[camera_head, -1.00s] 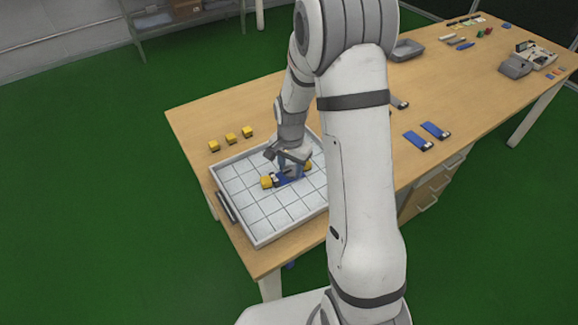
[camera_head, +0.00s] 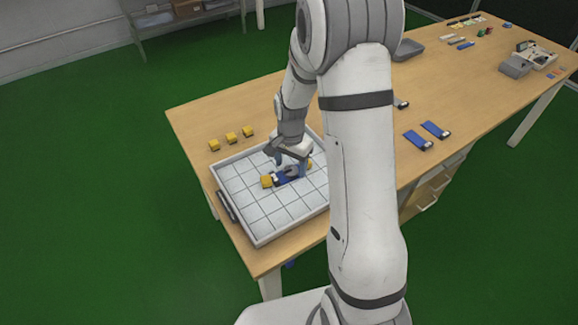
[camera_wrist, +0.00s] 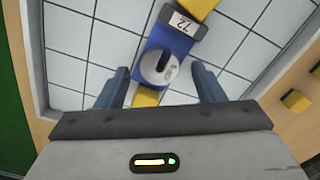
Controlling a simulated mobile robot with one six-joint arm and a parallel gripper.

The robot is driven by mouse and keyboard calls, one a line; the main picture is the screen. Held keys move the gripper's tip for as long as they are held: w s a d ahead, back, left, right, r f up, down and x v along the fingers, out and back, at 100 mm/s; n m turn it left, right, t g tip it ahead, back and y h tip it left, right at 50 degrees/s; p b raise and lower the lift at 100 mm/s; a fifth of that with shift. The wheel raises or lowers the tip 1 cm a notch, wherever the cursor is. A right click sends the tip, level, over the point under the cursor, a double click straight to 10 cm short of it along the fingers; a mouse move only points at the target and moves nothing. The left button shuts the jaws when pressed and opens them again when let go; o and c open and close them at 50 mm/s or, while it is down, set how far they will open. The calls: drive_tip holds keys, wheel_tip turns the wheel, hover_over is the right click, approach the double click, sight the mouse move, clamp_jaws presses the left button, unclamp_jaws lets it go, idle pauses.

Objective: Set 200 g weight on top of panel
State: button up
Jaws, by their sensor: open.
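The blue panel (camera_head: 285,180) rests across two yellow blocks in the white gridded tray (camera_head: 261,242). In the wrist view the panel (camera_wrist: 152,46) has a label reading 72 at its far end. The grey slotted disc weight (camera_wrist: 159,67) lies flat on top of the panel; it also shows in the head view (camera_head: 292,171). My gripper (camera_wrist: 160,69) is open, with its blue fingers apart on either side of the weight and panel. In the head view my gripper (camera_head: 291,163) is just above the panel.
One yellow block (camera_wrist: 146,97) supports the near panel end and another (camera_wrist: 197,7) the far end. Several spare yellow blocks (camera_head: 231,138) stand on the table beyond the tray. Two blue panels (camera_head: 427,135) lie to the right. Most tray squares are clear.

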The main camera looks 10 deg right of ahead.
wheel_tip(320, 180, up, 11)
drive_tip(key=s+r+n+t, duration=0.1)
drive_tip(key=s+r+n, duration=0.3)
drive_tip(key=s, duration=0.6)
drive_tip(key=s+r+n+t, duration=0.1)
drive_tip(key=s+r+n, duration=0.4)
drive_tip(key=s, duration=0.6)
drive_tip(key=shift+s+a+t, duration=0.15)
drive_tip(key=shift+a+t, duration=0.15)
drive_tip(key=shift+r+p, duration=0.3)
drive_tip(key=shift+p, duration=0.05)
